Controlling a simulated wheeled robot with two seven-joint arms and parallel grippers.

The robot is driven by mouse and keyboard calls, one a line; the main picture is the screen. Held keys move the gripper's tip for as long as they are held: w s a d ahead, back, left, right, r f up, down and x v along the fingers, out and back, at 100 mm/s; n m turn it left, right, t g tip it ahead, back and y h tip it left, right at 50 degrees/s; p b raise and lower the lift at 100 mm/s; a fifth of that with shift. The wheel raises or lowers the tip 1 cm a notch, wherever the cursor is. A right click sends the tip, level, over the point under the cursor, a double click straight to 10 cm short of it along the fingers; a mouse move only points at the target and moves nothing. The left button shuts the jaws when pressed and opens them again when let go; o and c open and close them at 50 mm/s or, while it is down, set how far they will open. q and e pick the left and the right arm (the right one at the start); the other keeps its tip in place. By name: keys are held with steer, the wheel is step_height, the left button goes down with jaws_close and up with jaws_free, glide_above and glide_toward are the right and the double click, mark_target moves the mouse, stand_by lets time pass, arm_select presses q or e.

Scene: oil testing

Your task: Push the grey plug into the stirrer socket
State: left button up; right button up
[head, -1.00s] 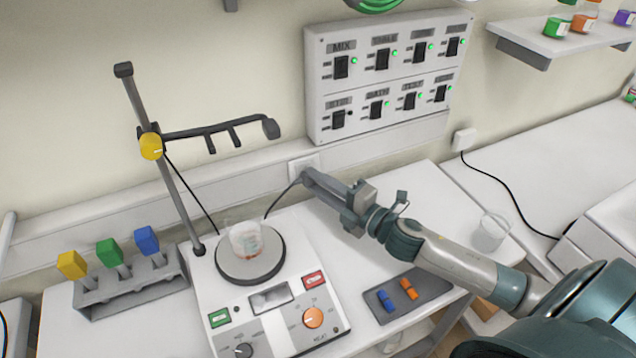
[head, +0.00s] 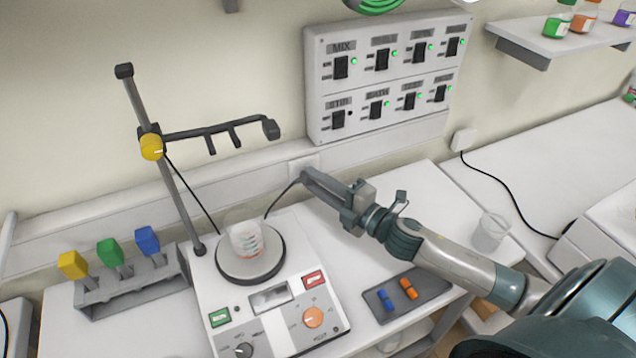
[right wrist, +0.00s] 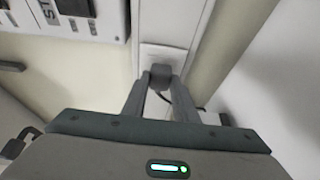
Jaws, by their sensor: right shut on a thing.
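The grey plug (right wrist: 161,75) is held between the fingertips of my right gripper (right wrist: 158,82). In the head view my right gripper (head: 308,178) is at the wall, just in front of the white socket plate (head: 304,163), and its fingers hide the plug. The socket plate also shows in the right wrist view (right wrist: 165,55), right behind the plug. The plug looks very close to or against the plate; I cannot tell how deep it sits. A black cable (head: 279,199) runs from the gripper tip down behind the stirrer (head: 270,290). My left gripper is out of view.
A beaker (head: 247,239) stands on the stirrer's round plate. A clamp stand (head: 180,203) rises behind it. A switch panel (head: 390,75) hangs above the socket; the lamp beside the lower-left switch is dark. A rack (head: 130,284) stands left, a small tray (head: 432,284) right.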

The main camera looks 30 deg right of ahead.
steer(key=shift+w, duration=0.45)
steer(key=o, duration=1.1)
steer(key=shift+c, duration=0.2)
steer(key=shift+s, duration=0.1)
steer(key=b+v, duration=0.6)
steer(key=v, duration=1.1)
steer(key=shift+d, duration=0.2)
